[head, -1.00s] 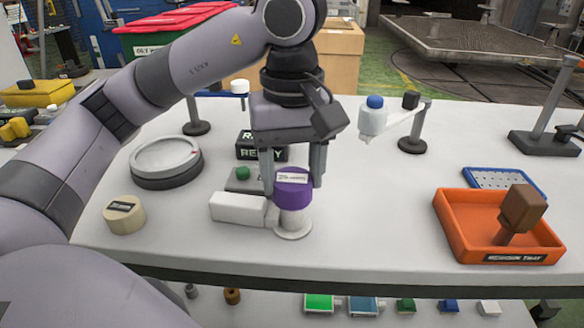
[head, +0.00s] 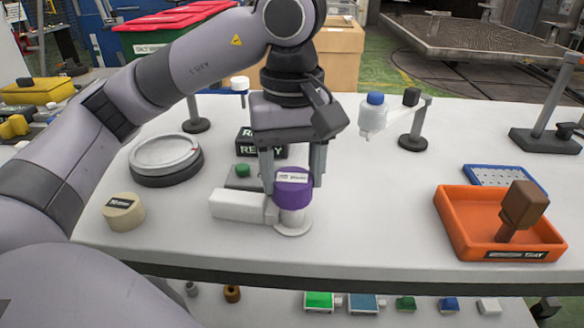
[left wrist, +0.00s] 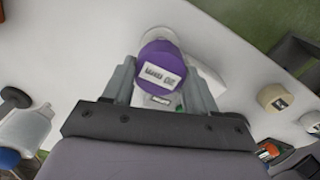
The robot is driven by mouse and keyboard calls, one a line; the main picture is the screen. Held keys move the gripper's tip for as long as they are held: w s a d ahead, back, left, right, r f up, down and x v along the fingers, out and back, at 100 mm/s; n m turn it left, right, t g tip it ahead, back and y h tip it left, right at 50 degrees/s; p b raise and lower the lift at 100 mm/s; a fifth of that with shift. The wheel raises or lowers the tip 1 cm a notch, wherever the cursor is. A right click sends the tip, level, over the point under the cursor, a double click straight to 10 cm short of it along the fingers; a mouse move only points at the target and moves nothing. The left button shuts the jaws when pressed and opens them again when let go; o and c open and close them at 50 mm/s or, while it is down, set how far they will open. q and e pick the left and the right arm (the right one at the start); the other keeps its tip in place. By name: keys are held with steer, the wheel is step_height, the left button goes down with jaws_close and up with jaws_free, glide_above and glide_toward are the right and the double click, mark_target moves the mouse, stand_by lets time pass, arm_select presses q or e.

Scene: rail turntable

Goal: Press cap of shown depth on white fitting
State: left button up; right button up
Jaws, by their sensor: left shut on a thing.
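A purple cap (head: 293,189) with a white label sits over the upright white fitting (head: 293,222), whose lower part and round base show below it. I cannot tell how far down the cap sits. My left gripper (head: 293,180) points down with its fingers on either side of the cap and is shut on it. The purple cap also shows in the left wrist view (left wrist: 160,66) between the fingers (left wrist: 160,85). A beige cap (head: 123,212) with a dark label stands on the table at the left. My right gripper is not in view.
A white block (head: 238,206) lies left of the fitting. A round grey turntable (head: 165,158) stands at the left, a dark "READY" sign (head: 262,152) behind. An orange tray (head: 500,247) holds a brown mallet-like piece (head: 524,203). The table between fitting and tray is clear.

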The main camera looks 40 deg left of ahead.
arm_select(q)
steer(key=shift+f+b, duration=1.05)
steer(key=shift+f, duration=0.25)
stand_by(1.8)
stand_by(0.5)
steer(key=o, duration=1.1)
steer(key=shift+r+p, duration=1.35)
steer(key=shift+r, duration=2.25)
steer(key=shift+s, duration=0.1)
